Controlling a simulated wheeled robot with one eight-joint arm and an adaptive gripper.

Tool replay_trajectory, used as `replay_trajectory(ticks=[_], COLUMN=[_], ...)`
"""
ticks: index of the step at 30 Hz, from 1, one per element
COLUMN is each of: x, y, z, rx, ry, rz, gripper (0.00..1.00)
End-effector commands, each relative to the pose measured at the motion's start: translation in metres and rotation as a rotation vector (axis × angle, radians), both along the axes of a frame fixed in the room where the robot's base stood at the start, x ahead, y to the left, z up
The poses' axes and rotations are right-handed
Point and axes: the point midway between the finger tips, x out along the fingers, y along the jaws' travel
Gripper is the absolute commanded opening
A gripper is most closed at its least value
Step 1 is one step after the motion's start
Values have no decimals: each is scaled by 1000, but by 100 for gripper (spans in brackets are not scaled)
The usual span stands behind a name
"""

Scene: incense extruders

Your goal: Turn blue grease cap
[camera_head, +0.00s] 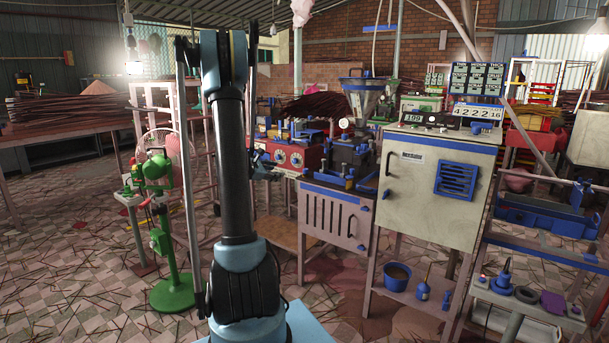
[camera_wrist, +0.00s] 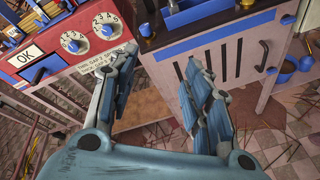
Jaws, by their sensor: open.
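Several small blue parts show, and I cannot tell for certain which is the grease cap. A small round blue cap (camera_wrist: 145,30) is at the left edge of the dark-topped machine in the wrist view, beyond my fingertips. Blue fittings (camera_head: 325,174) sit on the dark extruder in the head view. My gripper (camera_wrist: 160,60) is open and empty, with its two blue-grey fingers spread apart. In the head view my gripper (camera_head: 262,165) is small and partly hidden by my arm, left of the red panel.
A red control panel (camera_head: 292,157) with two dials (camera_wrist: 104,25) is close to my left finger. A pink slatted cabinet (camera_head: 335,213) stands below the extruder. A white cabinet (camera_head: 441,185) is to the right. A green stand (camera_head: 172,293) is on the left. Sticks litter the tiled floor.

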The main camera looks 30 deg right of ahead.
Motion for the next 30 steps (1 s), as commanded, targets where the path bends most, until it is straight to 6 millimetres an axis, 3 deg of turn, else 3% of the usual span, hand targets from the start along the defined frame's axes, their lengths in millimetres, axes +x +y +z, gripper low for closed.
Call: replay_trajectory(ticks=[6, 13, 21, 26, 30], x=[35, 61, 72, 75, 81], y=[-38, -68, -84, -92, -109], z=[-27, -58, -80, -83, -83], rx=[-190, -374, -488, -499, -499], ry=[154, 322, 435, 449, 448], rz=[46, 82, 99, 100, 97], gripper=[45, 45, 45, 45, 45])
